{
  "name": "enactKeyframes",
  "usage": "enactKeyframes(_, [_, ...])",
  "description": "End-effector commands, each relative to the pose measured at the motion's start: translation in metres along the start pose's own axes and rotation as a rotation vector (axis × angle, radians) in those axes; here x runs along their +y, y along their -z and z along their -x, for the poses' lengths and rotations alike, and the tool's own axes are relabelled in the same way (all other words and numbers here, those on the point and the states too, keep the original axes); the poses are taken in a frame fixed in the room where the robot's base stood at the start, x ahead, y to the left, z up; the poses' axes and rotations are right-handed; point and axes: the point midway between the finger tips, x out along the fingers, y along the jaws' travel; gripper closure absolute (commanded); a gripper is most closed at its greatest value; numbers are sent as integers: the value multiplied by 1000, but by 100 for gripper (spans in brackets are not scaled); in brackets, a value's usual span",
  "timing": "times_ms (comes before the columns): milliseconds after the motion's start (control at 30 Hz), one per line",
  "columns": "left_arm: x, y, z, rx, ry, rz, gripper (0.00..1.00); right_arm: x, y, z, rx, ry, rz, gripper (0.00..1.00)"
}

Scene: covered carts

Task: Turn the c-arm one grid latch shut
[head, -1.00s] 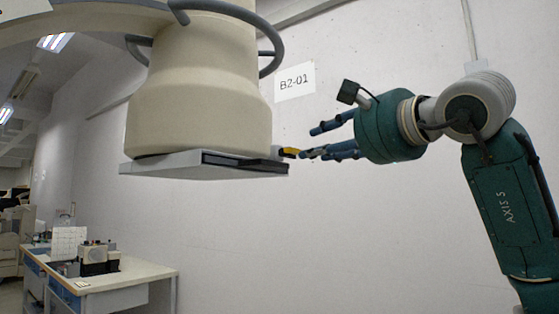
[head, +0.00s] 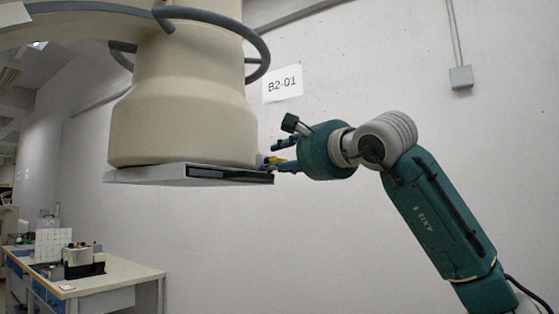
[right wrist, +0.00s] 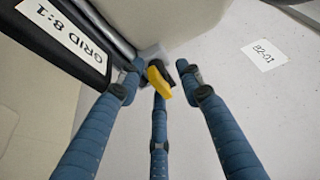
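The grid latch, a small yellow and black lever, shows in the right wrist view (right wrist: 159,84) at the corner of the grid housing. A bit of its yellow shows in the head view (head: 269,160) at the right edge of the flat grey grid holder (head: 150,175) under the cream C-arm head (head: 185,115). My right gripper (head: 277,157) has its blue fingers around the latch. In the right wrist view its fingers (right wrist: 160,80) are spread, with the latch between them; contact with the middle finger cannot be told. My left gripper is out of view.
A dark panel labelled GRID 8:1 (right wrist: 68,38) lies close to the left finger. A grey ring rail (head: 262,50) curves above. The wall with sign B2-01 (head: 283,85) is behind. A bench with equipment (head: 110,280) stands low at the left.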

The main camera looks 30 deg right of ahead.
Motion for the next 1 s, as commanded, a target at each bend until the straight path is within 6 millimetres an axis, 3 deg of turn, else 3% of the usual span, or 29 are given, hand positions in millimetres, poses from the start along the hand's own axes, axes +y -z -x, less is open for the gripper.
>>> enactKeyframes(67, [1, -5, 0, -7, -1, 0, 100, 0, 0, 0, 0, 0, 0, 64])
enactKeyframes(233, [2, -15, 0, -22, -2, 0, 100, 0, 0, 0, 0, 1, -1, 98])
enactKeyframes(267, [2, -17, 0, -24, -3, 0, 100, 0, 0, 0, 0, 1, -1, 100])
enactKeyframes(667, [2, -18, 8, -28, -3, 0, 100, -6, 2, 2, 2, -10, -49, 100])
enactKeyframes(1000, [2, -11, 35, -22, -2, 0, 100, -12, 3, 2, 1, -98, -274, 100])
